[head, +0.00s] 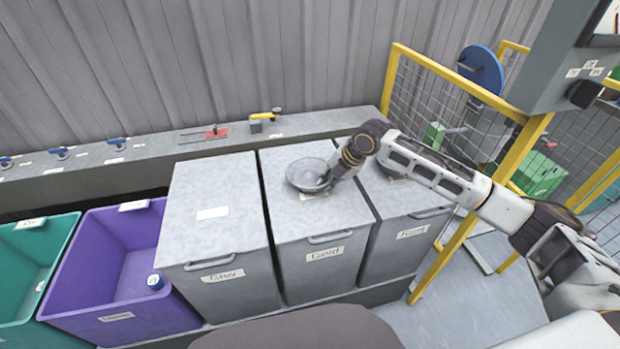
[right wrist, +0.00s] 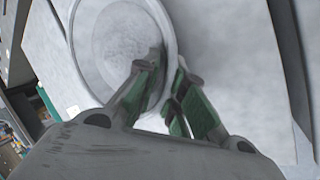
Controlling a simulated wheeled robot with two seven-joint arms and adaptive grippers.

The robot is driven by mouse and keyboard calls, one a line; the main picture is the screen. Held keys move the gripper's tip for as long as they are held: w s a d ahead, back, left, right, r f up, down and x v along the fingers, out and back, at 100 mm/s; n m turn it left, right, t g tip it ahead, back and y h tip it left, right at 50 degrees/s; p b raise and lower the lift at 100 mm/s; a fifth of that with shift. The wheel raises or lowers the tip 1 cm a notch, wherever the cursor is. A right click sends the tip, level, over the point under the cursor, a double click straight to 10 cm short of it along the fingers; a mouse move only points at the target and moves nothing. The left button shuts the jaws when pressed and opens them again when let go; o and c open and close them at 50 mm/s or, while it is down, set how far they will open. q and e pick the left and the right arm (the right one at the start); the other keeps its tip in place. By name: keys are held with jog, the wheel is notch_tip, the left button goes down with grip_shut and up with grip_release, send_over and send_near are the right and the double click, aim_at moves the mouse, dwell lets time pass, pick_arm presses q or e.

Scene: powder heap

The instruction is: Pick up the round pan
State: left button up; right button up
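The round pan (head: 306,173) is a shallow grey dish on the lid of the middle grey bin, with a label partly under it. In the right wrist view the pan (right wrist: 112,40) shows a pale rim and a grainy light inside. My right gripper (head: 327,180) is at the pan's right edge. In the right wrist view the right gripper's fingers (right wrist: 168,68) straddle the rim, one over the inside and one outside. They stand apart with a gap showing; contact with the rim is not clear. My left gripper is not in view.
Grey lidded bins (head: 215,205) stand on both sides of the middle bin (head: 325,228). A purple open bin (head: 110,265) holds a small jar (head: 155,282). A ledge (head: 150,150) with small tools runs behind. A yellow-framed mesh fence (head: 455,75) stands at the right.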

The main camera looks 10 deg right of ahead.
grip_shut()
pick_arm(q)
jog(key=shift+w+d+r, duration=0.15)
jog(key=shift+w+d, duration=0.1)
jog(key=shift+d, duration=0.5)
pick_arm(e)
jog(key=shift+r, duration=0.15)
